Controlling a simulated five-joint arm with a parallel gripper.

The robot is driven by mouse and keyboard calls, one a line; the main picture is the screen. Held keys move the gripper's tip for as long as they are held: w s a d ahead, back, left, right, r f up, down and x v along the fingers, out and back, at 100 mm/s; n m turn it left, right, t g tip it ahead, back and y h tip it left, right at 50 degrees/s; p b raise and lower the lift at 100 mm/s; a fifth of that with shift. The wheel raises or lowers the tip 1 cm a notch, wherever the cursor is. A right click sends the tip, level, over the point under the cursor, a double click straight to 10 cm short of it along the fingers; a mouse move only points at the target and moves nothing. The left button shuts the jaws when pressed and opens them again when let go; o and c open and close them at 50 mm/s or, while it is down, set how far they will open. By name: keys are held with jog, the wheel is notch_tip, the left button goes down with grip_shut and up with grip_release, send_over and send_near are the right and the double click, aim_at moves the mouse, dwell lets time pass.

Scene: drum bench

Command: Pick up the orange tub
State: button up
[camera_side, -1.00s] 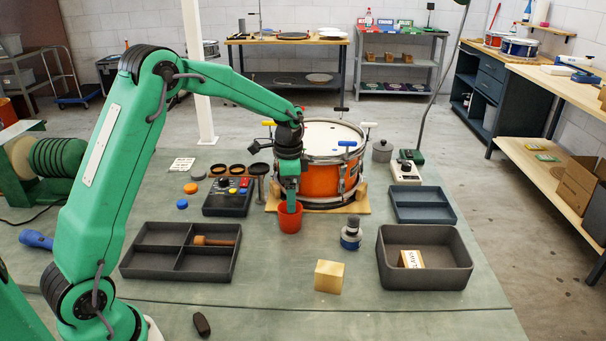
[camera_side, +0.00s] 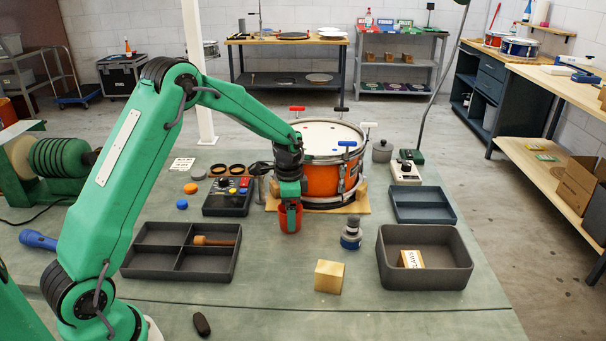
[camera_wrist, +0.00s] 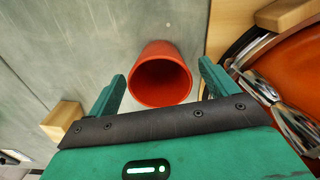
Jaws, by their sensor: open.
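The orange tub (camera_side: 290,222) is a small open cup standing on the bench in front of the drum. In the wrist view its round mouth (camera_wrist: 160,80) faces the camera, a little ahead of the space between the two fingers. My gripper (camera_side: 290,203) is low at the tub in the side view, its green fingers overlapping the tub's upper part. In the wrist view the gripper (camera_wrist: 160,88) is open, with one finger to the left of the tub and one to the right. Gaps show between the fingers and the tub wall.
The orange drum (camera_side: 326,175) on its wooden base stands close behind the tub. A control box (camera_side: 228,197) is to the left. A grey-blue bottle (camera_side: 351,236) and a wooden block (camera_side: 329,276) are to the right and front.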

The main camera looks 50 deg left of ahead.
jog(key=shift+f, duration=0.7)
jog(key=c, duration=1.1)
jog(key=shift+o, duration=0.2)
jog(key=shift+r, duration=0.1)
jog(key=shift+r, duration=0.75)
jog(key=r, duration=0.1)
jog(key=d+r, duration=0.1)
jog(key=r, duration=0.1)
jog(key=shift+s+r, duration=0.1)
jog(key=shift+s, duration=0.05)
jog(key=s+d+r, duration=0.3)
jog(key=d+r, duration=0.3)
jog(key=d, duration=0.4)
jog(key=shift+s, duration=0.4)
jog(key=shift+r, duration=0.1)
